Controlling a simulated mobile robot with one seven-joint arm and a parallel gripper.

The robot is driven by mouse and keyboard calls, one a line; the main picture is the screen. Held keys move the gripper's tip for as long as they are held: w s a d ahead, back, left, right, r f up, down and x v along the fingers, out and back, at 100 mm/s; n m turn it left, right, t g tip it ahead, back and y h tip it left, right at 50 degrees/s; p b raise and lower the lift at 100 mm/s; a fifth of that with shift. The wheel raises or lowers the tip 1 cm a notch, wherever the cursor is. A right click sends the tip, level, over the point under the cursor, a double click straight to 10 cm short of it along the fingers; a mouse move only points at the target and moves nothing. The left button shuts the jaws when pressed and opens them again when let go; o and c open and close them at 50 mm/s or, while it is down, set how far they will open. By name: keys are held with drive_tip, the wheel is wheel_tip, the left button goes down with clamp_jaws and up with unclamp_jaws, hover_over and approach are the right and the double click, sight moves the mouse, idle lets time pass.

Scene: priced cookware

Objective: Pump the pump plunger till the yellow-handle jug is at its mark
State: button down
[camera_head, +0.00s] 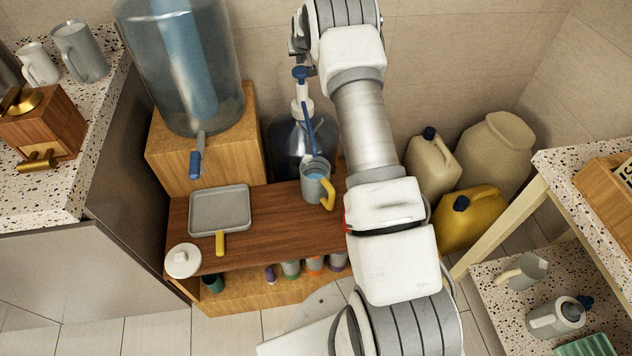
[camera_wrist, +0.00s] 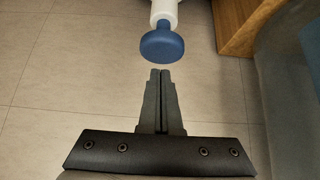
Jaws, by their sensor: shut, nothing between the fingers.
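The pump plunger has a round blue head (camera_head: 300,74) on a white collar, on top of a dark, clear bottle (camera_head: 288,145). The blue head also shows in the wrist view (camera_wrist: 161,46), just beyond my fingertips. The grey jug with the yellow handle (camera_head: 309,188) stands on the wooden shelf in front of the bottle, with blue liquid inside. A blue spout slants down from the pump toward the jug's mouth. Its mark is too small to make out. My gripper (camera_wrist: 160,72) is shut and empty, apart from the plunger head; the head view shows it (camera_head: 298,45) above the plunger.
A large water bottle (camera_head: 185,70) with a blue-tipped tap stands on a wooden block left of the pump. A grey square pan (camera_head: 219,209) and white lid (camera_head: 183,260) lie on the shelf (camera_head: 270,215). Canisters (camera_head: 430,165) stand at right, behind my arm.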

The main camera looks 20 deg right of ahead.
sight(301, 71)
drive_tip(key=shift+f+b, duration=1.6)
drive_tip(key=shift+f, duration=0.6)
drive_tip(key=shift+r, duration=0.1)
drive_tip(key=shift+r+p, duration=0.9)
drive_tip(key=shift+r, duration=1.15)
drive_tip(key=shift+f, duration=0.1)
